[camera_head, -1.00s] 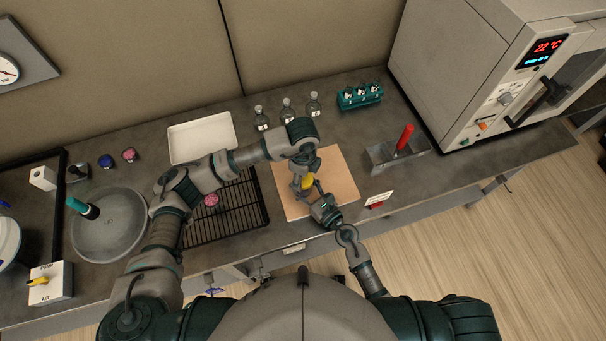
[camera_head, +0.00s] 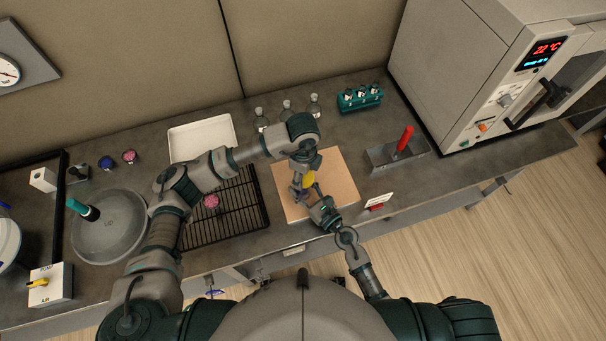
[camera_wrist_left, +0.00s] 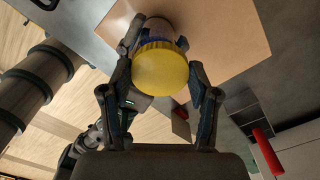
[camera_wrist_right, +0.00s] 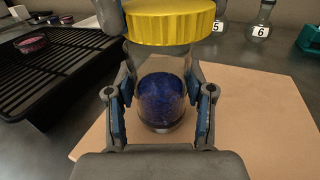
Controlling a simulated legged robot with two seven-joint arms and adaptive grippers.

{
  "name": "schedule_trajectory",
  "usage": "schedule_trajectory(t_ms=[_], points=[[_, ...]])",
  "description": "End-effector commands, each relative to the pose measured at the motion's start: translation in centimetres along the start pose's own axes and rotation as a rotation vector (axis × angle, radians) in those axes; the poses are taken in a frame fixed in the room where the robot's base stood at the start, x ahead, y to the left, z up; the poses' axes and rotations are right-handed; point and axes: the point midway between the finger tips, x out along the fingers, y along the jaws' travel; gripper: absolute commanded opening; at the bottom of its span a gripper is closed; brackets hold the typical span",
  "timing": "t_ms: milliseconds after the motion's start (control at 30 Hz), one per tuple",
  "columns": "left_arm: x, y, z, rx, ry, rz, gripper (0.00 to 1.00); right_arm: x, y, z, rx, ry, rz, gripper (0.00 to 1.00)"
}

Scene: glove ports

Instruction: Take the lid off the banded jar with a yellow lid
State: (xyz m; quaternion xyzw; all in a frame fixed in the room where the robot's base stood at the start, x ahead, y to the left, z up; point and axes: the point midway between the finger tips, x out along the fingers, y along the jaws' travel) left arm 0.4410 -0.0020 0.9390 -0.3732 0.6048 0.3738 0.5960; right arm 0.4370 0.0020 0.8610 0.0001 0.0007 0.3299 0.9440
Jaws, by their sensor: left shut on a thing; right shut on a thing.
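The jar (camera_wrist_right: 161,100) is clear, with dark blue contents and a dark band near its base. It stands over the tan board, with its yellow lid (camera_wrist_right: 170,22) on top; whether the lid is loose I cannot tell. The lid also shows in the head view (camera_head: 309,178) and fills the middle of the left wrist view (camera_wrist_left: 160,70). My left gripper (camera_wrist_left: 162,55) is shut on the lid from above, one finger on each side. My right gripper (camera_wrist_right: 160,105) is shut on the jar's body from the front, below the lid. My left arm hides part of the jar in the head view.
The tan board (camera_head: 343,180) lies under the jar. A black rack (camera_head: 245,212) is to its left, a white tray (camera_head: 203,139) beyond that. Several small flasks (camera_head: 287,108) and a teal vial holder (camera_head: 360,98) stand behind. A metal holder with a red handle (camera_head: 403,140) is right.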

Motion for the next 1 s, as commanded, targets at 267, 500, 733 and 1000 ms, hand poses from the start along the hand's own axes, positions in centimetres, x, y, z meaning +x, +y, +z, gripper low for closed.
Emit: schedule_trajectory(t_ms=[267,500,733,1000], points=[[0.0,0.0,0.1,-0.001,-0.002,0.003,0.19,0.0,-0.2,-0.1,0.0,0.001,-0.004,0.0],[-1.7,0.0,0.1,0.001,-0.003,0.001,0.19,0.0,-0.3,-0.1,0.0,0.001,-0.006,0.0],[-4.0,0.1,0.1,0.0,-0.003,0.003,0.19,0.0,-0.3,-0.1,-0.001,0.001,-0.006,0.0],[-3.9,0.1,0.1,-0.001,-0.003,0.004,0.19,0.0,-0.3,-0.1,0.0,0.001,-0.006,0.8]])
